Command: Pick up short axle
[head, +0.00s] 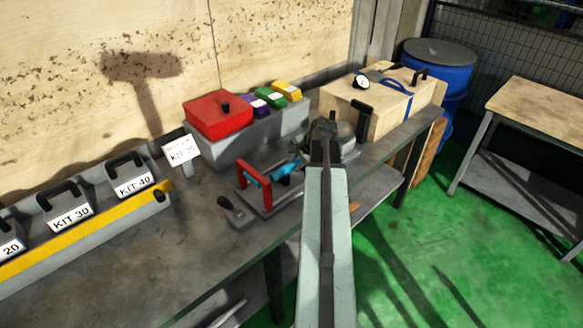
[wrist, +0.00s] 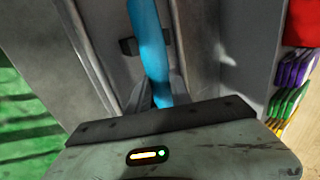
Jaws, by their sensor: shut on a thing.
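The short axle appears to be the bright blue rod (wrist: 150,45) in the wrist view, running up from between my fingers. It also shows in the head view (head: 285,168), beside a red handle-like part (head: 254,177) on the bench. My gripper (wrist: 157,97) is shut on the blue rod near its lower end in the wrist view. A small dark block (wrist: 128,46) lies behind the rod, within a grey trough-like fixture (wrist: 205,50). In the head view my arm hides much of the gripper. I cannot tell whether the rod is clear of the fixture.
Handled kit boxes (head: 128,178) stand behind a yellow rail at left. A dark knobbed lever (head: 233,210) sits near the front. Open green floor lies right.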

